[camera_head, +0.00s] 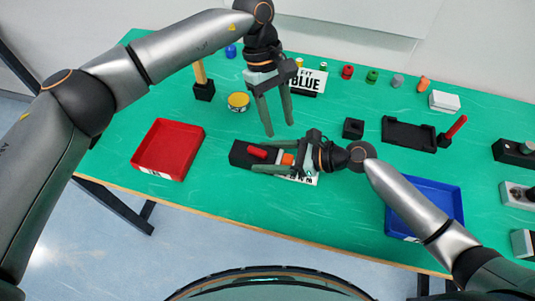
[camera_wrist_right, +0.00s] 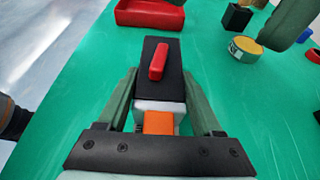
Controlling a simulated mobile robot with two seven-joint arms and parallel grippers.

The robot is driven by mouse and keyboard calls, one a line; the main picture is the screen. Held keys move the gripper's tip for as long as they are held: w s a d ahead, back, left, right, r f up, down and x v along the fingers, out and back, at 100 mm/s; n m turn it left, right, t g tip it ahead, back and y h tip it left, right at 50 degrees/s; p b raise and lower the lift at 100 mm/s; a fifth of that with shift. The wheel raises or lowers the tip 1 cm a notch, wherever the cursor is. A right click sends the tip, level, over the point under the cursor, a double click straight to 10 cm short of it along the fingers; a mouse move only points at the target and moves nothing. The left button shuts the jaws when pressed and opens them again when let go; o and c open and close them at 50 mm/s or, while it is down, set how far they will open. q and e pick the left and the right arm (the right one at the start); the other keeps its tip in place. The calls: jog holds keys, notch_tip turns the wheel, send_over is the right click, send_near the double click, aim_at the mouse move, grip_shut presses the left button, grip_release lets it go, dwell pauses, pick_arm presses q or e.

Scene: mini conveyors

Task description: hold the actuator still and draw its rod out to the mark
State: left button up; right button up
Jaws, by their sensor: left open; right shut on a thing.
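The actuator (camera_head: 240,155) lies on the green table. It has a black body with a red bar (camera_head: 257,152) on top, and a white part and an orange block at its right end. In the right wrist view the black body (camera_wrist_right: 150,60) points away from me, with the orange block (camera_wrist_right: 158,123) nearest. My right gripper (camera_head: 262,157) is shut on the actuator, one finger along each side. My left gripper (camera_head: 279,129) is open and empty, pointing down just behind the actuator. I cannot make out the rod or the mark; the right gripper covers that end.
A red tray (camera_head: 140,160) is at the left, a blue tray (camera_head: 455,215) at the right. A black cube (camera_head: 353,128) and black tray (camera_head: 410,134) are right of the actuator.

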aim_at(282, 161)
grip_shut()
jog(key=shift+f, duration=0.15)
dwell(1.3)
pick_arm(q)
jog(key=shift+c, duration=0.6)
pick_arm(e)
jog(key=shift+s, duration=0.1)
pick_arm(q)
jog(key=shift+s+a+f+n+h, duration=0.1)
jog(key=shift+a+f+n+h, duration=0.25)
jog(key=shift+a+n+h, duration=0.2)
jog(key=c, duration=0.3)
jog(key=a+n+h, duration=0.3)
jog(key=a+n, duration=0.1)
jog(key=a, duration=0.1)
jog(key=a+n+h, duration=0.2)
jog(key=shift+s+a+f+n+h, duration=0.1)
jog(key=shift+a+f+n+h, duration=0.1)
jog(key=shift+f+n+h, duration=0.15)
grip_shut()
pick_arm(e)
jog(key=shift+f, duration=0.1)
pick_arm(q)
jog(key=x, duration=0.9)
jog(key=shift+d+f, duration=0.2)
jog(key=shift+f, duration=0.1)
